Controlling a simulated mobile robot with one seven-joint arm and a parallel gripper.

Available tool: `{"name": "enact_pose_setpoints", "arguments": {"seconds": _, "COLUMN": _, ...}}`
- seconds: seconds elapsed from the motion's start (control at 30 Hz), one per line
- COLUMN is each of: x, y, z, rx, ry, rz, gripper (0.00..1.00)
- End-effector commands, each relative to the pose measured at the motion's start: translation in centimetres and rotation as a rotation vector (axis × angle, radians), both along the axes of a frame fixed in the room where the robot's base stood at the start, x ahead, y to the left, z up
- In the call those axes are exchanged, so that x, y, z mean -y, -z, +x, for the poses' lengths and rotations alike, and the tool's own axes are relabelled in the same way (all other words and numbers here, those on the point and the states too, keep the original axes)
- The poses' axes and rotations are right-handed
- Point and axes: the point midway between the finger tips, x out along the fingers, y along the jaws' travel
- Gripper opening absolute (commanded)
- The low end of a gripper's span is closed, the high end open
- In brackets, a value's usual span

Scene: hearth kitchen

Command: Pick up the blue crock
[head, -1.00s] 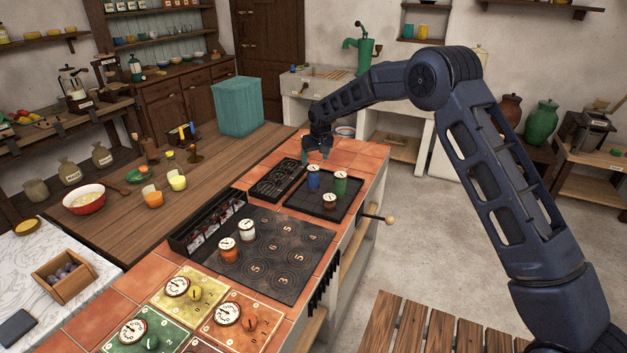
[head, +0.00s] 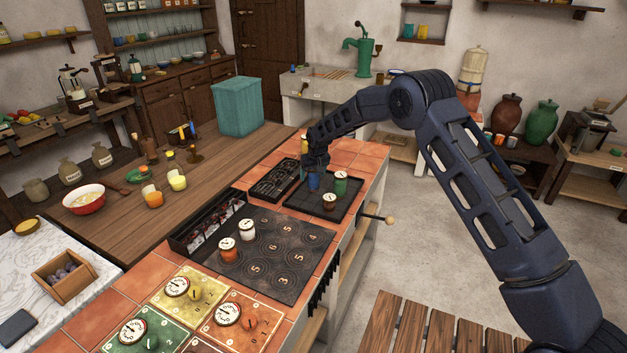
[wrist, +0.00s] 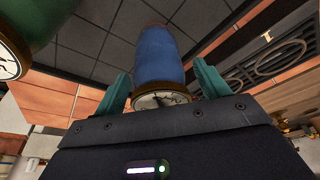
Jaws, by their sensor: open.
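The blue crock (head: 313,181) stands on the dark gridded tray (head: 294,201) at the far part of the tiled counter. In the wrist view the blue crock (wrist: 158,58) shows its blue side and a pale dial-like lid between my two teal fingers. My gripper (head: 315,164) is directly over the crock in the head view, and its fingers (wrist: 160,92) are spread on either side of the lid with gaps showing. The upper part of the crock is partly hidden by my gripper in the head view.
A green crock (head: 341,183) stands close right of the blue one, and a small brown crock (head: 329,201) is in front. A dark grate (head: 273,180) lies left. White and orange crocks (head: 246,229) stand on the numbered plate.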

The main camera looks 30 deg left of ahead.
Motion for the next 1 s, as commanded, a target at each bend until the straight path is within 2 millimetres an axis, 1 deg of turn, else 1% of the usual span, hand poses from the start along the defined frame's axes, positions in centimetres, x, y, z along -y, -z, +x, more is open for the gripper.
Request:
{"name": "enact_pose_setpoints", "arguments": {"seconds": 0.07, "x": 0.0, "y": 0.0, "z": 0.0, "rx": 0.0, "ry": 0.0, "rz": 0.0, "gripper": 0.74}}
{"name": "enact_pose_setpoints", "arguments": {"seconds": 0.2, "x": 0.0, "y": 0.0, "z": 0.0, "rx": -0.001, "ry": 0.0, "rz": -0.001, "gripper": 0.47}}
{"name": "enact_pose_setpoints", "arguments": {"seconds": 0.27, "x": 0.0, "y": 0.0, "z": 0.0, "rx": -0.001, "ry": 0.0, "rz": -0.001, "gripper": 0.35}}
{"name": "enact_pose_setpoints", "arguments": {"seconds": 0.3, "x": 0.0, "y": 0.0, "z": 0.0, "rx": -0.001, "ry": 0.0, "rz": -0.001, "gripper": 0.27}}
{"name": "enact_pose_setpoints", "arguments": {"seconds": 0.37, "x": 0.0, "y": 0.0, "z": 0.0, "rx": -0.001, "ry": 0.0, "rz": -0.001, "gripper": 0.15}}
{"name": "enact_pose_setpoints", "arguments": {"seconds": 0.6, "x": 0.0, "y": -0.1, "z": 0.0, "rx": 0.0, "ry": 0.0, "rz": 0.0, "gripper": 0.14}}
{"name": "enact_pose_setpoints", "arguments": {"seconds": 0.73, "x": 0.0, "y": -0.9, "z": 0.0, "rx": 0.001, "ry": 0.0, "rz": 0.001, "gripper": 0.14}}
{"name": "enact_pose_setpoints", "arguments": {"seconds": 0.87, "x": 0.0, "y": -2.8, "z": 0.0, "rx": 0.002, "ry": 0.001, "rz": 0.003, "gripper": 0.14}}
{"name": "enact_pose_setpoints", "arguments": {"seconds": 0.97, "x": 0.0, "y": -5.0, "z": 0.1, "rx": 0.002, "ry": 0.001, "rz": 0.003, "gripper": 0.14}}
{"name": "enact_pose_setpoints", "arguments": {"seconds": 1.0, "x": 0.0, "y": -6.0, "z": 0.0, "rx": 0.002, "ry": 0.001, "rz": 0.003, "gripper": 0.14}}
